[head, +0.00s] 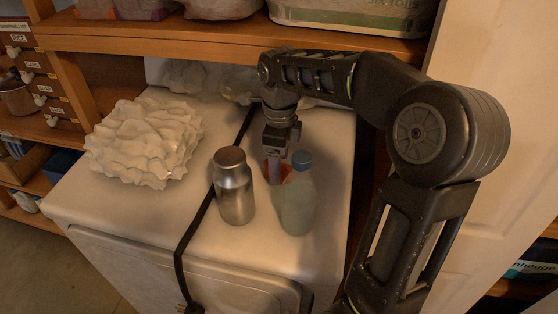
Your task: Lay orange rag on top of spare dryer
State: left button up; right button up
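The spare dryer (115,222) is the white appliance filling the middle of the head view. A small orange-red patch (286,169), likely the orange rag, shows low behind the clear bottle. My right gripper (276,165) points down over the dryer top at this patch. Its fingertips are small and partly hidden by the bottle, so I cannot tell whether they are shut on the cloth. I also cannot tell whether the cloth touches the dryer top. My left gripper is out of view.
A metal bottle (234,188) and a clear bottle with a blue cap (299,200) stand on the dryer, close to the gripper. A ruffled white object (146,143) sits at left. A black cord (196,222) crosses the top. A wooden shelf (215,43) overhangs the back.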

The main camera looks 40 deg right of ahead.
jog(key=shift+r, duration=0.1)
notch_tip(320, 180, up, 8)
jog(key=shift+s+f, duration=0.1)
jog(key=shift+f, duration=0.15)
jog(key=shift+s+f, duration=0.1)
dwell(0.8)
